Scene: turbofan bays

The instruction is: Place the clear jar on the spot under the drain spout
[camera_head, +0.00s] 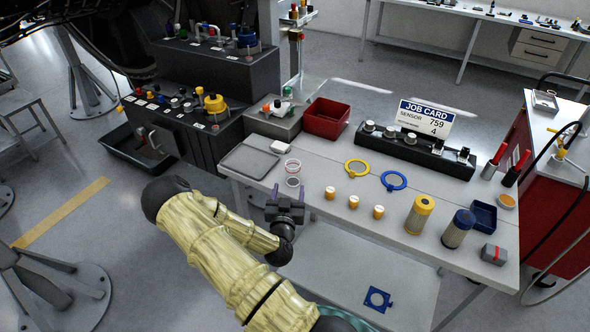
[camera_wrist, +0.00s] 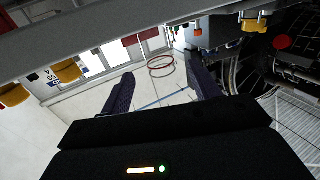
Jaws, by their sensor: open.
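The clear jar (camera_head: 292,174) stands on the light workbench near its left part, with a thin reddish rim. In the wrist view the jar (camera_wrist: 160,67) shows as red-rimmed rings just beyond and between the fingertips. My gripper (camera_head: 293,189) is open and empty, its two purple-grey fingers directed toward the jar from the near side. The fingers also show in the wrist view (camera_wrist: 160,82), spread apart. The drain spout and the spot under it cannot be made out with certainty. A black tray (camera_head: 113,152) lies low beneath the dark machine (camera_head: 200,142) at the left.
A red bin (camera_head: 326,117) stands at the back. Yellow (camera_head: 357,167) and blue (camera_head: 393,180) rings and several small orange-and-white cylinders (camera_head: 354,201) lie to the right.

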